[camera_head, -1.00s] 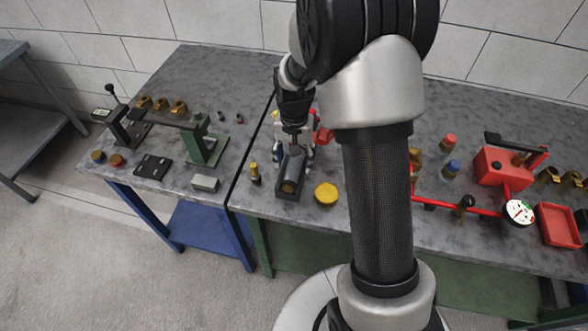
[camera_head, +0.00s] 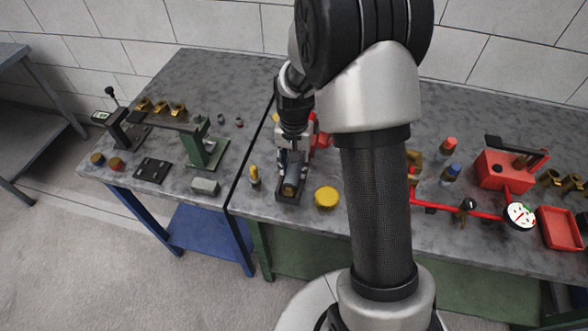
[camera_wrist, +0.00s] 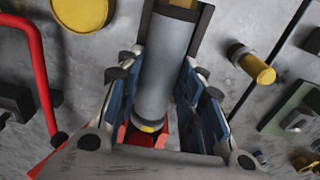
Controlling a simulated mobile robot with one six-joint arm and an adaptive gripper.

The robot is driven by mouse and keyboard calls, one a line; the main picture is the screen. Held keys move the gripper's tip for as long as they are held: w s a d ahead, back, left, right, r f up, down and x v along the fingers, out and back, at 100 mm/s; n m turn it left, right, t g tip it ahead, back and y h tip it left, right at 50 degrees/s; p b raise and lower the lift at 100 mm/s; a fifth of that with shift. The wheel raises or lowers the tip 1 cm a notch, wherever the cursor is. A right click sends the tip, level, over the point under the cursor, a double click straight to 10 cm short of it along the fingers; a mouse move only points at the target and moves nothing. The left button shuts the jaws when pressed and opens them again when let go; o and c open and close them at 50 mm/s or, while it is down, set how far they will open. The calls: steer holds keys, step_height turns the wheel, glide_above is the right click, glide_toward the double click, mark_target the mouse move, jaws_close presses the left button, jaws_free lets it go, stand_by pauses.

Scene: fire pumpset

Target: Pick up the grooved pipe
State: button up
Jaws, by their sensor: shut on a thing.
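The grooved pipe (camera_wrist: 167,62) is a grey cylinder with a brassy end, lying lengthwise in a dark open cradle (camera_wrist: 205,20) in the wrist view. My gripper (camera_wrist: 160,100) has a blue-padded finger on each side of the pipe and is shut on it. In the head view the pipe (camera_head: 291,176) shows in the cradle near the table's front edge, with my gripper (camera_head: 291,158) over it from above. The pipe's far end is partly hidden by my gripper.
A yellow round cap (camera_head: 326,197) lies right of the cradle, and a small yellow-topped fitting (camera_head: 254,176) stands to its left. A red pump (camera_head: 498,167), red piping and a white gauge (camera_head: 519,215) are further right. A green stand (camera_head: 207,147) is on the left table.

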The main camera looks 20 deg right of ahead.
mark_target(294, 165)
jaws_close()
steer(key=shift+w+r, duration=0.1)
steer(key=shift+r, duration=0.45)
step_height(294, 165, up, 19)
steer(key=p, duration=0.6)
steer(key=shift+f, duration=0.15)
steer(key=shift+f+b, duration=6.05)
steer(key=shift+f, duration=3.7)
steer(key=shift+w+d, duration=0.15)
steer(key=shift+w, duration=0.05)
